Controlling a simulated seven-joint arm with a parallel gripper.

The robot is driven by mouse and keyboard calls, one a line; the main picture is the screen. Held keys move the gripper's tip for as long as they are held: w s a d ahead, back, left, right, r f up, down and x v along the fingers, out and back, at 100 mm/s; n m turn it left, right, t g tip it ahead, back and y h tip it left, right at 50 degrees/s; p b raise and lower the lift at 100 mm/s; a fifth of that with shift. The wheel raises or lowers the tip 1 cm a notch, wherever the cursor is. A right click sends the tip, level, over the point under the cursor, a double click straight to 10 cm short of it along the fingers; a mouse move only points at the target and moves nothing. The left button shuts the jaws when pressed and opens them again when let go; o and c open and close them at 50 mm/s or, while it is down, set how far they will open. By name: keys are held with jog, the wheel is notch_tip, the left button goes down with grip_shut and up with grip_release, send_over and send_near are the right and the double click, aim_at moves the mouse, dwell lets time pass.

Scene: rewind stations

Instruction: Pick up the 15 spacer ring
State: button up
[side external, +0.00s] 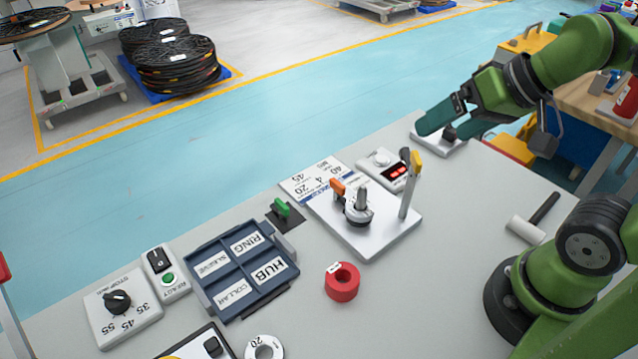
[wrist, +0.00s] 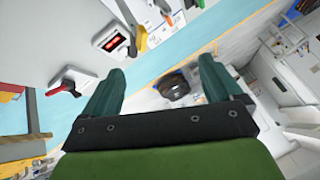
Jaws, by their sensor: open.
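A red ring (side external: 342,284) with a small white tag lies flat on the grey bench in the side view; its tag is too small to read. A white ring marked 20 (side external: 264,348) lies near the bottom edge, partly cut off. I cannot read a 15 on any ring. My gripper (side external: 452,124) is open and empty, high at the right, far from both rings. In the wrist view its teal fingers (wrist: 162,72) stand apart with nothing between them, and neither ring shows there.
A blue sorting tray (side external: 221,305) labelled ring, sleeve, hub and collar stands left of the red ring. A spindle fixture (side external: 388,240) with an upright post stands behind it. A knob box (side external: 122,312) is at left, a hammer (side external: 530,222) at right. Bench around the red ring is clear.

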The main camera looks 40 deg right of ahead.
jog(key=n+g+h, duration=0.2)
jog(key=n+g, duration=0.5)
jog(key=n, duration=0.4)
send_over(361, 200)
jog(key=w, duration=0.1)
notch_tip(361, 200, down, 3)
notch_tip(361, 200, down, 12)
jog(key=shift+d+f, duration=0.1)
jog(key=f, duration=0.5)
jog(key=shift+s+d, duration=0.2)
jog(key=shift+d, duration=0.1)
jog(key=c, duration=1.2)
